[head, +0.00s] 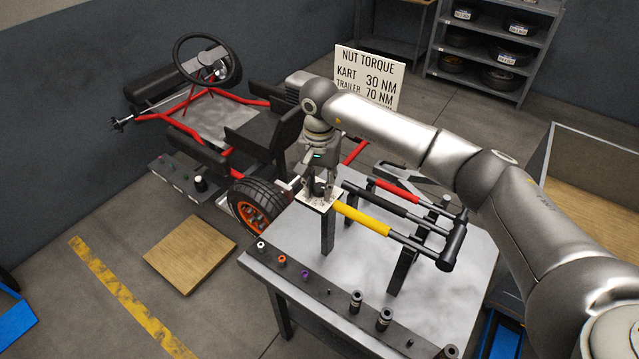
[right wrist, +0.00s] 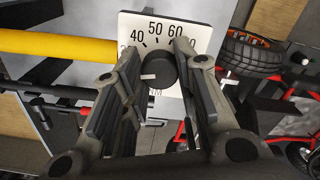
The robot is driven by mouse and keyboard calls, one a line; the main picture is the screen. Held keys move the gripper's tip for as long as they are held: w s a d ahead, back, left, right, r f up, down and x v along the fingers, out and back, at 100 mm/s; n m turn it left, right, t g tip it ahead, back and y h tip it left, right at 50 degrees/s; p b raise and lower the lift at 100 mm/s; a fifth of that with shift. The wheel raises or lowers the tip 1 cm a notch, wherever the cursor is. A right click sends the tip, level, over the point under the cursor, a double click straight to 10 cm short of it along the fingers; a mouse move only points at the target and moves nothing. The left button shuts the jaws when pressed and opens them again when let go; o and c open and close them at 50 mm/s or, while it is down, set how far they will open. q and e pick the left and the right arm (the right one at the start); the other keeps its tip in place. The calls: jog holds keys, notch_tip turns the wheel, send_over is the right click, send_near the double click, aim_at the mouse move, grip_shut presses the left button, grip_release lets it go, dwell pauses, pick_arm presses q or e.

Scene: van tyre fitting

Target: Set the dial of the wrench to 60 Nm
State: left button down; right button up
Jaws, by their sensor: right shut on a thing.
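The yellow-handled wrench (head: 362,219) lies across stands on the grey table, with a white dial plate (head: 309,203) at its left end. In the right wrist view the dial plate (right wrist: 185,29) shows 40, 50 and 60; the numbers at both ends are partly covered by my fingers. A round black knob (right wrist: 162,73) sits at its middle. My right gripper (head: 318,190) is over the plate, pointing down, its fingers (right wrist: 158,60) shut on the knob from both sides. A short white mark shows at the knob's left side; I cannot tell the exact setting. My left gripper is out of view.
A black-handled wrench (head: 375,204) and a red-handled wrench (head: 395,190) lie beside the yellow one. Several sockets stand on a dark strip (head: 335,309) along the table's front edge. A kart wheel (head: 257,208) is close left of the table. A torque sign (head: 368,75) stands behind.

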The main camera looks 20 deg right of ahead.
jog(key=shift+f+m+b, duration=0.2)
jog(key=shift+m+b, duration=0.7)
jog(key=m+b, duration=0.2)
jog(key=shift+m, duration=0.3)
jog(key=m+b, duration=0.2)
jog(key=shift+m, duration=0.4)
jog(key=m+b, duration=0.2)
jog(key=m, duration=0.1)
jog(key=shift+m, duration=0.3)
jog(key=m+b, duration=0.3)
jog(key=m, duration=0.3)
jog(key=shift+r, duration=0.15)
jog(key=m+b, duration=0.1)
jog(key=m, duration=0.2)
jog(key=shift+m, duration=0.4)
jog(key=shift+m+b, duration=0.3)
jog(key=shift+m, duration=1.1)
jog(key=shift+r, duration=0.1)
